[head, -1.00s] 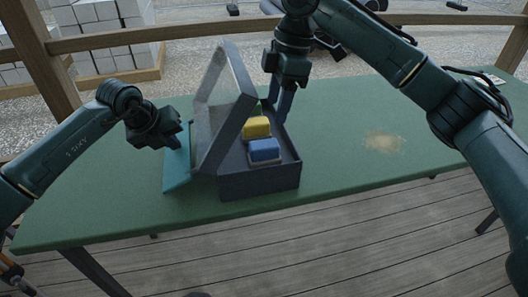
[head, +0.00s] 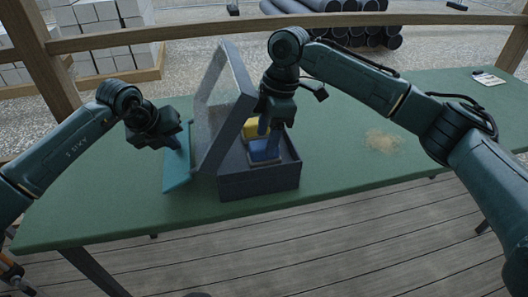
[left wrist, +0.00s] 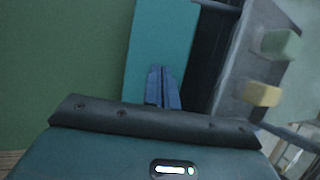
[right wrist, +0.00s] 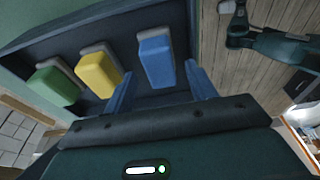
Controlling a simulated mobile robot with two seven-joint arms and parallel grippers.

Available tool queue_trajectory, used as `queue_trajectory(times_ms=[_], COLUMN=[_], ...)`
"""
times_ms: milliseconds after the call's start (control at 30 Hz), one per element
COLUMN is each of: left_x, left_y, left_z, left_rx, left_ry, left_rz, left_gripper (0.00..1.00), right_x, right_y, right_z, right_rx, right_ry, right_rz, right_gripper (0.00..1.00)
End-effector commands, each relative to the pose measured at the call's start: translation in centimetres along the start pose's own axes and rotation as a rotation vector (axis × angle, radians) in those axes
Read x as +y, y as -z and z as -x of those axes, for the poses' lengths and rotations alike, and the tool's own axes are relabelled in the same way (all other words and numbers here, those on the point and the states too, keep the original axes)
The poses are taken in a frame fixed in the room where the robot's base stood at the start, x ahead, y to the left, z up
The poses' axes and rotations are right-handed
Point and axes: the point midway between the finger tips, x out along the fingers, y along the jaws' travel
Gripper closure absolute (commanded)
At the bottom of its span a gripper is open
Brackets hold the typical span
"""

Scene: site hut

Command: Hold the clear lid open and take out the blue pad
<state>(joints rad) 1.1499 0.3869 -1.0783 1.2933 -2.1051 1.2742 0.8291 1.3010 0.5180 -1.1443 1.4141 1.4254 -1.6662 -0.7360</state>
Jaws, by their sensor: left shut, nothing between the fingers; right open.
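The dark grey box (head: 262,184) stands on the green table with its clear, grey-framed lid (head: 240,75) raised and leaning left. The blue pad (head: 258,157) sits in the box at the near end, partly covered by a right finger; it also shows in the right wrist view (right wrist: 157,60). My right gripper (head: 266,130) is open over the box, its fingers (right wrist: 161,88) either side of the blue pad's near end; contact is unclear. My left gripper (head: 178,140) is shut and empty left of the lid, its fingertips (left wrist: 162,80) above a teal panel. Whether it touches the lid is unclear.
A yellow pad (right wrist: 98,74) and a green pad (right wrist: 54,86) sit beside the blue one in the box. The teal panel (head: 177,172) is left of the box.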

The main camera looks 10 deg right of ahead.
Motion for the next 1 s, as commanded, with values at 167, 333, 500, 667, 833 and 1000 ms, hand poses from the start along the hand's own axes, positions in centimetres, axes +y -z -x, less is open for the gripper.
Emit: queue_trajectory(times_ms=[167, 333, 500, 667, 833, 1000], left_x=[0.0, 0.0, 0.0, 0.0, 0.0, 0.0], left_y=[0.0, 0.0, 0.0, 0.0, 0.0, 0.0], left_z=[0.0, 0.0, 0.0, 0.0, 0.0, 0.0], left_rx=[0.001, 0.001, 0.001, 0.001, 0.001, 0.001], left_ry=[-0.001, 0.0, 0.0, 0.0, 0.0, 0.0], left_rz=[0.0, 0.0, 0.0, 0.0, 0.0, 0.0], left_gripper=[1.0, 1.0, 1.0, 1.0, 1.0, 1.0], right_x=[0.0, 0.0, 0.0, 0.0, 0.0, 0.0], right_y=[0.0, 0.0, 0.0, 0.0, 0.0, 0.0], right_z=[-1.8, -3.0, -3.6, -3.8, -3.8, -3.8], right_rx=[0.001, 0.0, 0.001, 0.0, 0.0, 0.0], right_ry=[0.001, 0.0, -0.001, -0.001, -0.001, -0.001], right_rz=[0.0, 0.0, 0.0, 0.001, 0.001, 0.001], right_gripper=[0.44, 0.44, 0.44, 0.44, 0.44, 0.58])
